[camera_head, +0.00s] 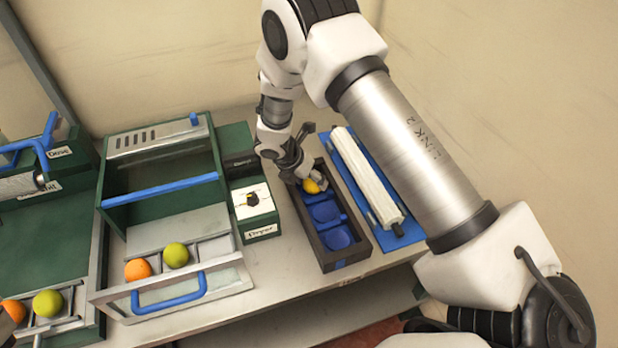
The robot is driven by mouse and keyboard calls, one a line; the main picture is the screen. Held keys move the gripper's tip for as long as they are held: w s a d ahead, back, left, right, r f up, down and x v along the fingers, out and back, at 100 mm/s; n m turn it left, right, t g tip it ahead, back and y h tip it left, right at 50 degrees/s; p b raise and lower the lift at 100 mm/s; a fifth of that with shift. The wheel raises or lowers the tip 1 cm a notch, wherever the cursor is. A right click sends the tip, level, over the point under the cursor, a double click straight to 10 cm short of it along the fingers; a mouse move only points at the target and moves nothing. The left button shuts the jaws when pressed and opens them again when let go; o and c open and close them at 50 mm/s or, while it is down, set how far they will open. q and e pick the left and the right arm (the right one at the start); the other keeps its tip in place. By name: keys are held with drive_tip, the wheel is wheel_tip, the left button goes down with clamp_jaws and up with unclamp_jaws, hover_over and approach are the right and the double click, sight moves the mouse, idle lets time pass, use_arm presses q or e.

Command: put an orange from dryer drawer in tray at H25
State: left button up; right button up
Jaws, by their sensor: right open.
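A dark tray (327,263) with blue cups stands right of centre. A yellow-orange fruit (311,186) is at its far cup, and two nearer blue cups are empty. My right gripper (309,171) is open at that far end, close around or beside the fruit; contact cannot be told. The pulled-out drawer (200,293) with a blue handle holds an orange (137,269) and a yellow-green fruit (175,255). A box labelled Dryer (260,232) stands right of this drawer.
A blue board with a white ribbed roller (366,180) lies right of the tray, under my right arm. At the left, a green machine (45,230) has another holder with an orange (12,310) and a yellow-green fruit (47,303). The table's front edge runs below the tray.

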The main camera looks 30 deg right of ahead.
drive_tip(key=v, duration=1.2)
drive_tip(key=shift+r+b, duration=0.15)
drive_tip(key=shift+b, duration=0.25)
